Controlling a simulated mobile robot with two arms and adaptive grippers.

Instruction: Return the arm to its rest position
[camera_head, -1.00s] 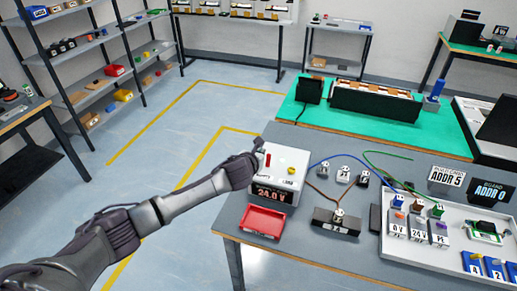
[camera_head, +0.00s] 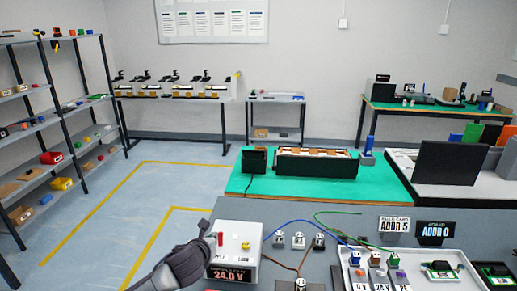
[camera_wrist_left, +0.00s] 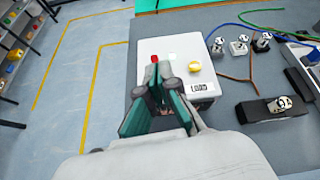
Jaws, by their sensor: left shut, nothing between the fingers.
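My left arm comes in from the bottom of the head view. Its gripper (camera_head: 204,230) is at the left side of the white power supply box (camera_head: 240,238), close to its red lever (camera_head: 220,239). The box has a yellow knob (camera_head: 246,245) and a display reading 24.0 V. In the left wrist view my left gripper (camera_wrist_left: 164,108) is shut and empty, its teal fingers together in front of the box (camera_wrist_left: 180,48). I cannot tell whether the fingers touch the box. The red lever (camera_wrist_left: 154,59) shows just beyond the fingertips. My right gripper is not in view.
Blue, brown and green wires run across the grey table (camera_head: 340,215) to a white terminal board (camera_head: 405,258) on the right. A dark block (camera_wrist_left: 270,110) lies right of the box. A green-topped table (camera_head: 240,182) stands behind. Open floor (camera_head: 130,215) lies left.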

